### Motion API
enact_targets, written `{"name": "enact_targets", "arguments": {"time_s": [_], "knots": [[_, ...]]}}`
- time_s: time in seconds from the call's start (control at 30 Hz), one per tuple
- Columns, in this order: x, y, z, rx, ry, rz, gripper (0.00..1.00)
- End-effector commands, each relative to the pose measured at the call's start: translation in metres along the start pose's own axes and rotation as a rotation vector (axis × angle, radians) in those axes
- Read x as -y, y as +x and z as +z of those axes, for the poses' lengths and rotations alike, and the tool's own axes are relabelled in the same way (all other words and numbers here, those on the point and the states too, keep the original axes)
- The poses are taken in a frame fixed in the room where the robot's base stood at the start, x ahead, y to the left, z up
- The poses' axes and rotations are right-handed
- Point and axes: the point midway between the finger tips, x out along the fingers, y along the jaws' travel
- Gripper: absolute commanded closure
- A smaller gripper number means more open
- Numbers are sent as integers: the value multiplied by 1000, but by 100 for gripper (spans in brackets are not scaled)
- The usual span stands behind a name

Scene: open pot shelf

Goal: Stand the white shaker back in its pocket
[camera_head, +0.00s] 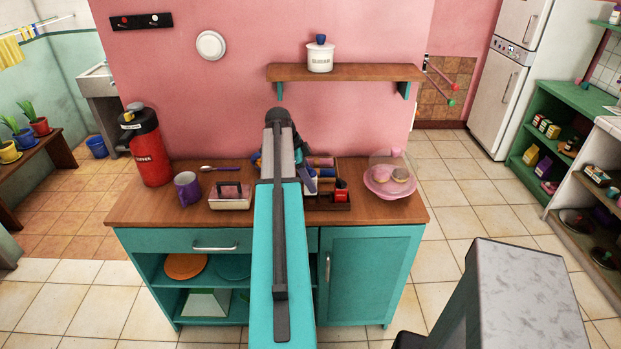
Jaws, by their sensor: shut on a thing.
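A dark wooden caddy (328,206) with pockets stands on the wooden counter, right of the middle. It holds several small items, among them a red and black one (341,192). My gripper (306,175) is over the caddy's left part, mostly hidden behind my own arm, with some blue and dark parts showing. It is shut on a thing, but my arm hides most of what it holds. I cannot make out the white shaker clearly, nor the pocket for it.
On the counter (393,218) stand a red flask (149,150), a purple mug (187,188), a butter dish (230,197) and a spoon (220,168). A pink plate with a clear dome (385,187) is right of the caddy. A wall shelf (375,73) carries a white jar (320,58).

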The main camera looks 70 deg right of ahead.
Motion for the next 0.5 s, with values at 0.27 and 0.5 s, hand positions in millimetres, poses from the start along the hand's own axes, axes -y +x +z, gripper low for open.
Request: {"name": "enact_targets", "arguments": {"time_s": [0.27,0.5], "knots": [[0,16,6,0,0,-1,92],[0,19,8,0,0,-1,92]]}}
